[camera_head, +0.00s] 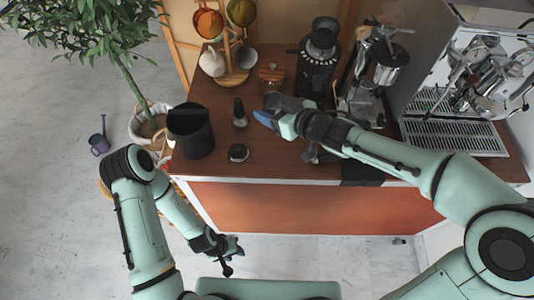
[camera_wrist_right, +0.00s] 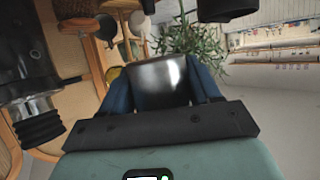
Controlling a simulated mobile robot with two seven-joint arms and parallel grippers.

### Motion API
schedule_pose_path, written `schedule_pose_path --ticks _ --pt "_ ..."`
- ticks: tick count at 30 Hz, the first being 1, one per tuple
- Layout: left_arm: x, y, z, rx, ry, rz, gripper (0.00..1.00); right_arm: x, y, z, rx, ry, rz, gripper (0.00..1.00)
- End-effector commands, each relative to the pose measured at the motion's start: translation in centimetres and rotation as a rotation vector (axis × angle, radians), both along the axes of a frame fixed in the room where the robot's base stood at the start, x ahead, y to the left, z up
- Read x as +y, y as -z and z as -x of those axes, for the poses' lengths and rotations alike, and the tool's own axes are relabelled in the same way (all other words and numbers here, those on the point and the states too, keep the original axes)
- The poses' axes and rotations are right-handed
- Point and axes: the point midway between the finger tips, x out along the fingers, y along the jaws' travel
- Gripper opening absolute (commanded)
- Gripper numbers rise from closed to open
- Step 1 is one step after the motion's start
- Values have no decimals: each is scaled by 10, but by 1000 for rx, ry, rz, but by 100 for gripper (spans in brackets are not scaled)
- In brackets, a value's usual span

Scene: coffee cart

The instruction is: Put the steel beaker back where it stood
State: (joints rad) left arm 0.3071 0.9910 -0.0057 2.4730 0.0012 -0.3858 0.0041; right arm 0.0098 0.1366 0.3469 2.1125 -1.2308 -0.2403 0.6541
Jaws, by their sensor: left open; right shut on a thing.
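The steel beaker (camera_wrist_right: 160,82) is between the two blue fingers of my right gripper (camera_wrist_right: 163,92) in the right wrist view, with a bright reflection on its side. In the head view my right gripper (camera_head: 268,116) is over the middle of the wooden counter, shut on the beaker. The beaker shows there only as a grey part (camera_head: 284,101), mostly hidden by the gripper. I cannot tell whether its base touches the counter. My left gripper (camera_head: 234,252) is open and empty, low in front of the counter.
The wooden counter (camera_head: 275,168) carries a black canister (camera_head: 190,130), a tamper (camera_head: 239,113), a small black disc (camera_head: 238,152), a mug tree (camera_head: 232,77), a wooden box (camera_head: 271,76) and a black grinder (camera_head: 317,60). The espresso machine (camera_head: 455,125) stands right. Bare counter lies before my right gripper.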

Motion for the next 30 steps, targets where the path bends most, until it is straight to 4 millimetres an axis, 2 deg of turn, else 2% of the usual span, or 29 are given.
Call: schedule_pose_path --ticks 1,6,13,18,23,30 --pt "0 14 15 17 1 1 43 0 18 4 10 0 0 30" --pt "0 54 46 52 1 0 43 0 65 4 13 0 -2 30" --pt "0 100 69 79 0 1 43 0 123 3 10 0 -1 30" --pt "0 116 74 85 0 1 43 0 149 2 5 -2 -1 30" --pt "0 120 75 86 1 0 43 0 158 2 4 -2 -1 30" --pt "0 139 80 91 0 1 43 0 193 2 6 -1 -1 30"
